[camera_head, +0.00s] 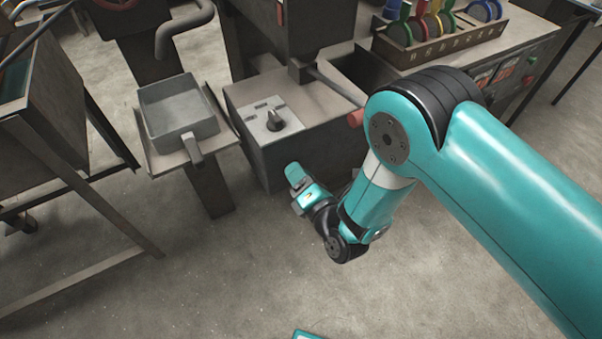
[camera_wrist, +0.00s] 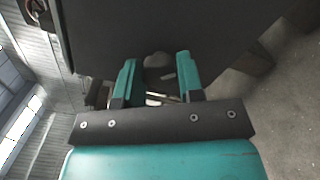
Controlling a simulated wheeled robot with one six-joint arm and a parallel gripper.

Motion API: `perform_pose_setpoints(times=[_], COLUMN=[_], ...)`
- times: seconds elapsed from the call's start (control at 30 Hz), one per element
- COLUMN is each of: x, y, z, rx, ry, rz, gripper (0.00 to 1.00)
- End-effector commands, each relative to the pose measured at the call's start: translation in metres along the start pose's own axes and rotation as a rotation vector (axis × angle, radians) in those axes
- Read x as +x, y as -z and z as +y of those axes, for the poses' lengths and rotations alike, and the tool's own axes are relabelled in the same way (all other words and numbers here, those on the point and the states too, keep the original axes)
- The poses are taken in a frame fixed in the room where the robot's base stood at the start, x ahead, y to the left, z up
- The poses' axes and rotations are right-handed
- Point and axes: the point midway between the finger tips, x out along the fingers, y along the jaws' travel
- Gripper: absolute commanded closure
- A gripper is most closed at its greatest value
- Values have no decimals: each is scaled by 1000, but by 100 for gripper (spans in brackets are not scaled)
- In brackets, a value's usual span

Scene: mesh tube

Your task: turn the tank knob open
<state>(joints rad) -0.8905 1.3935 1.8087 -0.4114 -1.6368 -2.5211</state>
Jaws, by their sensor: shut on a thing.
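My gripper (camera_head: 296,180) is low in front of the dark box-shaped tank (camera_head: 315,148) in the head view. In the wrist view its two teal fingers (camera_wrist: 157,62) point at a dark flat face and stand apart, with a grey rounded knob (camera_wrist: 158,67) between their tips. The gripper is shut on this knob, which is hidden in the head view. Its turn angle cannot be told. A dark pointed knob (camera_head: 273,121) stands on a light plate on top of the box, away from my gripper.
A red-ended bar (camera_head: 356,118) sticks out near my arm, right of the box. A grey tray (camera_head: 180,109) on a stand is to the left. A bench (camera_head: 480,60) with coloured rings is at the back right. The floor in front is open.

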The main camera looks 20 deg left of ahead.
Motion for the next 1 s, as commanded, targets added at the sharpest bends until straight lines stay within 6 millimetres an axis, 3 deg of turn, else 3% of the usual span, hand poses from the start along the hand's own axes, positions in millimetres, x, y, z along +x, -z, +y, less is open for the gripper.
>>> perform_pose_setpoints(times=[0.5,1.0], x=[1,1], y=[1,1], z=[3,2], rx=[-393,-503], ry=[-5,-7], rz=[1,2], gripper=[89,89])
